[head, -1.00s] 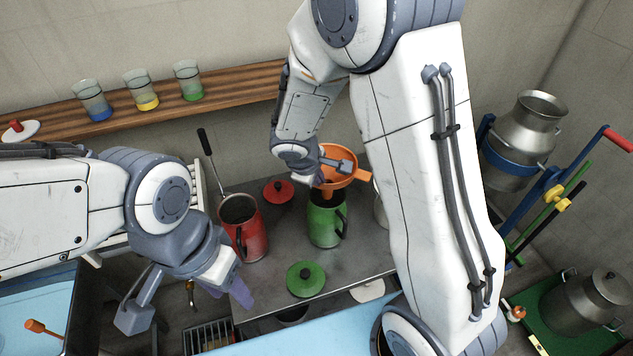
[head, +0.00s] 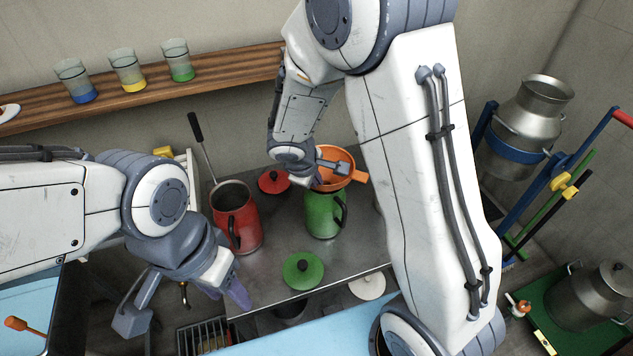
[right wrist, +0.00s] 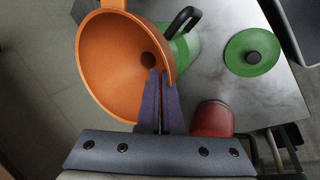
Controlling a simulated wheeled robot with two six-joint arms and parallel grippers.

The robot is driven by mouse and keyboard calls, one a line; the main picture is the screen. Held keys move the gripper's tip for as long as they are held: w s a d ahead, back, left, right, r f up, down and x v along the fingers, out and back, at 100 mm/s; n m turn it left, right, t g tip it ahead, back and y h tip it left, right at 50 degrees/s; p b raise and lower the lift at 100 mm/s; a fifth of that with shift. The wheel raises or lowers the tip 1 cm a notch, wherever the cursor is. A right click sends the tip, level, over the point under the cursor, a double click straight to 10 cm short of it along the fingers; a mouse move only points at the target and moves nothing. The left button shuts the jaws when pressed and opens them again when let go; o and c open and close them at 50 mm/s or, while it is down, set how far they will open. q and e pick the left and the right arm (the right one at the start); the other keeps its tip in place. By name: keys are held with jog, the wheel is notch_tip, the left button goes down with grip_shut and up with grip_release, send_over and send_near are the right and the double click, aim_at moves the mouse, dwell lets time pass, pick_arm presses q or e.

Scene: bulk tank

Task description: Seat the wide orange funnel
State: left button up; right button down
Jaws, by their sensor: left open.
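The wide orange funnel (head: 337,164) is over the mouth of the green jug (head: 322,216), its spout end down at the opening. The gripper and jug rim hide the spout, so I cannot tell if it is fully seated. My right gripper (head: 328,172) is shut on the funnel's rim. In the right wrist view its fingers (right wrist: 161,98) pinch the rim of the orange funnel (right wrist: 112,68), with the green jug (right wrist: 182,46) partly behind it. My left gripper (head: 185,304) is open and empty, left of the table's front edge.
On the grey table (head: 265,260) stand a red jug (head: 236,220) with a dark handle, a red lid (head: 273,182) and a green lid (head: 303,271). Several glasses stand on the wooden shelf (head: 215,78). A metal can (head: 518,125) is held in a frame at right.

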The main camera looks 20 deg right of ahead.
jog(key=shift+f, duration=0.3)
jog(key=c, duration=1)
grip_release()
jog(key=v, duration=1)
jog(key=shift+r, duration=0.2)
jog(key=shift+s+a, duration=0.1)
jog(key=shift+s, duration=0.05)
jog(key=s+a+m+g+y, duration=0.1)
jog(key=s+a, duration=0.3)
jog(key=s, duration=0.7)
jog(key=s+a+r+m+g+y, duration=0.1)
jog(key=s+a+g+y, duration=0.1)
jog(key=s, duration=0.9)
jog(key=a+y, duration=0.1)
jog(key=a, duration=0.1)
jog(key=shift+a+r+g+y, duration=0.2)
jog(key=shift+a+g+y, duration=0.1)
jog(key=shift+a+y, duration=0.1)
